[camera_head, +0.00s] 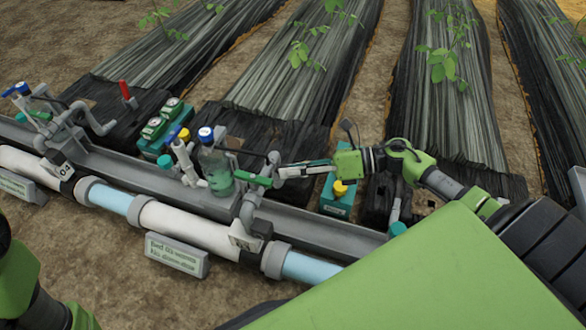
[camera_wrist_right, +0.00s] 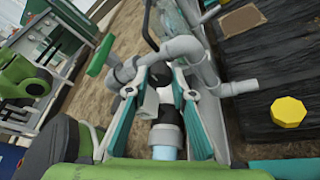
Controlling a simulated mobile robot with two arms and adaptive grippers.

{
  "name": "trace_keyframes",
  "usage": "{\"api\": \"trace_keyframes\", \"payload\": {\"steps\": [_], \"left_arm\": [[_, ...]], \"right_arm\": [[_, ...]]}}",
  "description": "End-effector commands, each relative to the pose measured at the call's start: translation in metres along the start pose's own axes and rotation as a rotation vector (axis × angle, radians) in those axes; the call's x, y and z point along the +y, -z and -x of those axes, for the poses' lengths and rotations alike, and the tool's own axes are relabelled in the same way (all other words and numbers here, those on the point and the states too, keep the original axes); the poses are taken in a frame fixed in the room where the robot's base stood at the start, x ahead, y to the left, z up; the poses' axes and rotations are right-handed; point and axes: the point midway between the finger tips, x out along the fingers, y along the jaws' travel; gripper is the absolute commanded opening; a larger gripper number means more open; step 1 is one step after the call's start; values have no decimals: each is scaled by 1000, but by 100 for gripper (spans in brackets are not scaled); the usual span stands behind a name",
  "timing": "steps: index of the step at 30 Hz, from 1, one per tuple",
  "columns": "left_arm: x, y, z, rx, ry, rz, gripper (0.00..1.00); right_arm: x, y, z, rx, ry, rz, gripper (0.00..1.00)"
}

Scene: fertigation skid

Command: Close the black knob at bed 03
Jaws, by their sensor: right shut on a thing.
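My right gripper (camera_head: 284,172) reaches in from the right to the top of a grey riser pipe (camera_head: 247,210) on the white and blue main pipe. A green lever handle (camera_head: 252,179) sticks out to the left there; it also shows in the right wrist view (camera_wrist_right: 101,55). In the right wrist view, the teal-padded fingers of this gripper (camera_wrist_right: 163,72) are closed around a small dark part, which I take as the black knob (camera_wrist_right: 163,77). The fingers hide most of it, so its turn position cannot be told. My left gripper is out of view.
A clear bottle (camera_head: 215,170) with a blue cap stands close left of the riser. A teal box with a yellow knob (camera_head: 340,188) sits right of it, below my right arm. A grey sign (camera_head: 177,254) stands in front of the main pipe. Plant beds lie behind.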

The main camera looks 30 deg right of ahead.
Motion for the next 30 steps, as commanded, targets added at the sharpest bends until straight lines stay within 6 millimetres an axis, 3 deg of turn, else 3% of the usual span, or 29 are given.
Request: {"api": "trace_keyframes", "payload": {"steps": [11,12,14,25,30], "left_arm": [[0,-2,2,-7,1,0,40],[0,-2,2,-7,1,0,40],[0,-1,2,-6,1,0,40],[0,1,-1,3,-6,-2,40],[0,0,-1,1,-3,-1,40]], "right_arm": [[0,0,0,-1,-1,-7,1],[0,0,0,-1,-1,-7,28],[0,0,0,-1,-1,-7,39],[0,0,2,0,0,-6,39],[-1,2,23,2,2,-8,39]]}}
